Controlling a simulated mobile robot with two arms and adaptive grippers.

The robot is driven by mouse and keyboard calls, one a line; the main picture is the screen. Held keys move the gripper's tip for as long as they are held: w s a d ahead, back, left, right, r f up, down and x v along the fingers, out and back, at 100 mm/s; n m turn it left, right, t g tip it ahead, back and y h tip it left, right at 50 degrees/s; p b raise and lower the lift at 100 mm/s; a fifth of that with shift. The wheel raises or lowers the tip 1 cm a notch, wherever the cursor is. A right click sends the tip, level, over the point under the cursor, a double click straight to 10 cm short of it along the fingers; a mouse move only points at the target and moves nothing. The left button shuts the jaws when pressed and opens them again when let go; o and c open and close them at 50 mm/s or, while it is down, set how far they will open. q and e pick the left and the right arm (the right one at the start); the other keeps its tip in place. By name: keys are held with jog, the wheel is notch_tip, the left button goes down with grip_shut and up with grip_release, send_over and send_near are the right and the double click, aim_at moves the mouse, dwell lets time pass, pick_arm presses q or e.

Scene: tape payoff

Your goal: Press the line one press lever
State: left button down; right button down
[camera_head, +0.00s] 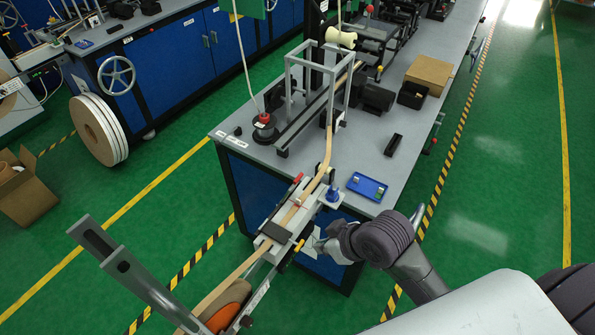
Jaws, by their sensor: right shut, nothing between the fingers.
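The press (284,218) is a narrow light-grey unit with a black block, fixed at the near end of a grey bench. A tan tape (313,186) runs over it. A short yellow-orange handle (299,245) sticks out on its right side, and a red-tipped part (298,178) shows at its upper edge. I cannot tell for certain which part is the press lever. My right gripper (317,243) is shut and empty, just right of the yellow-orange handle, close to it; contact cannot be told. My left gripper is not in view.
A blue tray (367,186) and a blue bottle (333,195) stand on the bench right of the press. A tape reel (227,307) and grey slotted bars (115,255) are at lower left. A cardboard box (429,73) sits farther back. Green floor is free to the right.

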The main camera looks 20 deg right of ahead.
jog(key=w+r+n+t+y, duration=0.1)
jog(key=w+r+n, duration=0.1)
jog(key=w+r, duration=0.35)
notch_tip(320, 180, up, 7)
jog(key=t+y, duration=0.1)
jog(key=y, duration=0.1)
send_over(298, 177)
jog(key=s+d, duration=0.3)
jog(key=shift+s+a+f, duration=0.2)
jog(key=shift+s, duration=0.05)
jog(key=w+a+f+p, duration=0.1)
jog(key=f+p, duration=0.1)
jog(key=w+a+f+p, duration=0.1)
jog(key=f, duration=0.2)
jog(key=w+a+f+p, duration=0.1)
jog(key=w+f+p, duration=0.1)
jog(key=f, duration=0.1)
jog(key=shift+a+p, duration=0.1)
jog(key=shift+p, duration=0.2)
jog(key=shift+s+d+f, duration=0.25)
jog(key=shift+s+d, duration=0.05)
jog(key=shift+s, duration=0.05)
jog(key=shift+w, duration=0.1)
